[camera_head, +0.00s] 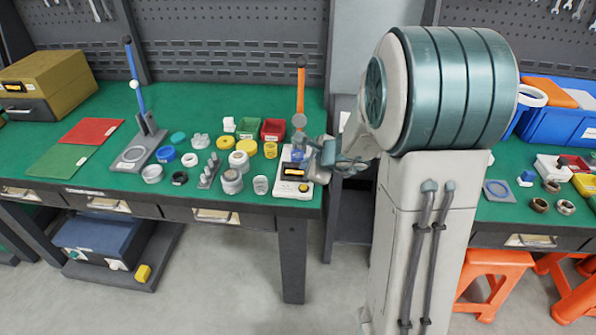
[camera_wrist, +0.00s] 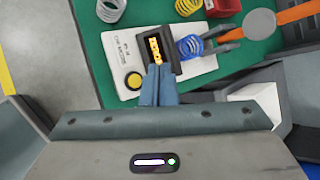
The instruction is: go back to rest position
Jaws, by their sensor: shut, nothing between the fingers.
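My gripper (camera_wrist: 158,88) is shut and empty. In the wrist view its blue-grey fingertips are over the near edge of the white testing device (camera_wrist: 192,70), just below its small display; I cannot tell whether they touch it. The device has a yellow round button and a blue spring (camera_wrist: 188,46) standing on it. In the head view the device (camera_head: 287,191) sits at the right front corner of the green table (camera_head: 90,178), with an upright orange-handled lever (camera_head: 300,85) behind it.
A blue-handled press (camera_head: 140,130), red mat (camera_head: 92,131), green mat (camera_head: 60,162) and several rings, springs and cups crowd the table. Green (camera_head: 248,127) and red (camera_head: 273,130) bins stand behind. Another table on the right holds a blue crate (camera_head: 560,122). Orange stools (camera_head: 492,280) stand below.

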